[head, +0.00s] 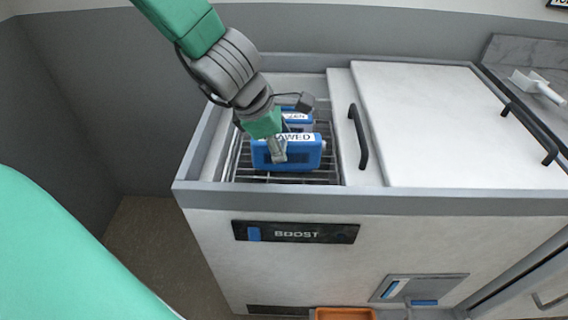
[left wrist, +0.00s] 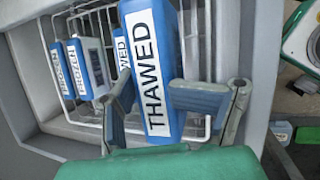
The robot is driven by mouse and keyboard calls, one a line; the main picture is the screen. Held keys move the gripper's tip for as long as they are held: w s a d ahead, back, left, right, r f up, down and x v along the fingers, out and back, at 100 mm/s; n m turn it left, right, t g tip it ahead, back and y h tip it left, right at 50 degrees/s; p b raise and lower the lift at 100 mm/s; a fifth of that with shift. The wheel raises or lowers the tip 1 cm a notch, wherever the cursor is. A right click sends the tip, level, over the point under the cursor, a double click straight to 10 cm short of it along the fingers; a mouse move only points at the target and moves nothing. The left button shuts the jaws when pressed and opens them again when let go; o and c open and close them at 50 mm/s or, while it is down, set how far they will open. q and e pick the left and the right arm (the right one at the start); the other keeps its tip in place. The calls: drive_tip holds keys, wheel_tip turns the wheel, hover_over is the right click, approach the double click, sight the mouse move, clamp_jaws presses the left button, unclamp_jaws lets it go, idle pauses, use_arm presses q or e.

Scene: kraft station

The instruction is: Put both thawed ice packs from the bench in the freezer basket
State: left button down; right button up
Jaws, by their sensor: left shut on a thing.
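My left gripper (head: 278,150) is shut on a blue ice pack (head: 305,153) with a white THAWED label, at the freezer's open left end. In the left wrist view the held ice pack (left wrist: 152,75) stands between the two fingers (left wrist: 160,100). Another blue pack (left wrist: 122,50), its label partly hidden and ending in WED, is just behind it. The wire freezer basket (head: 240,165) is under and around the packs. I cannot tell whether the held pack touches the wires. My right gripper is not in view.
Two packs labelled FROZEN, one nearer (left wrist: 95,68) and one farther (left wrist: 62,72), stand in the basket. The white freezer lid (head: 435,110) with black handles lies to the right. A white scoop (head: 538,86) lies at the far right. An orange tray (head: 345,314) is below the freezer front.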

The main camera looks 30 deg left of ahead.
sight(284, 162)
use_arm(q)
drive_tip(key=shift+x, duration=0.85)
drive_tip(key=f, duration=0.1)
drive_tip(key=f+b, duration=0.2)
drive_tip(key=shift+s+a+f, duration=0.1)
drive_tip(key=shift+s+a, duration=0.1)
drive_tip(key=shift+s, duration=0.1)
drive_tip(key=shift+w+a, duration=0.15)
drive_tip(key=shift+a, duration=0.05)
drive_tip(key=shift+d+f, duration=0.2)
drive_tip(key=shift+d+f+b, duration=0.1)
drive_tip(key=shift+f+b, duration=0.25)
drive_tip(key=shift+b, duration=0.15)
drive_tip(key=shift+c, duration=2.2)
unclamp_jaws()
drive_tip(key=shift+a, duration=0.2)
